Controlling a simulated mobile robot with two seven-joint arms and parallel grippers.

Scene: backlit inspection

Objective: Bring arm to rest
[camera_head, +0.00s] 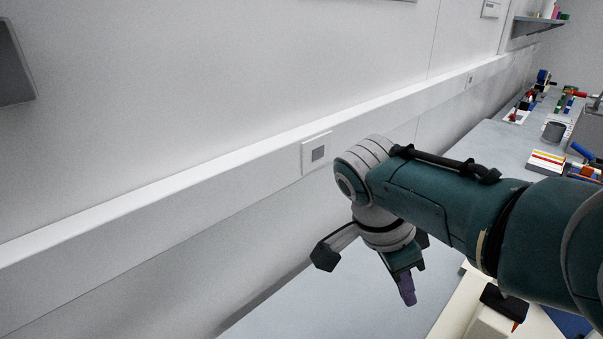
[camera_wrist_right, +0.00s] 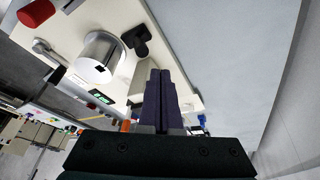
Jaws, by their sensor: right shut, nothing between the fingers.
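My right arm comes in from the right in the head view, green and grey, and reaches over the bench toward the wall. My right gripper (camera_head: 406,290) points down above the bench top (camera_head: 345,305). Its dark purple fingers also show in the right wrist view (camera_wrist_right: 160,85), pressed together with nothing between them. My left gripper is in neither view.
In the wrist view a silver cylinder (camera_wrist_right: 97,60), a black knob (camera_wrist_right: 137,40) and a red cap (camera_wrist_right: 38,13) sit on a cream panel. A wall rail with a socket (camera_head: 317,153) runs behind the arm. Coloured items crowd the far bench; the grey surface below is bare.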

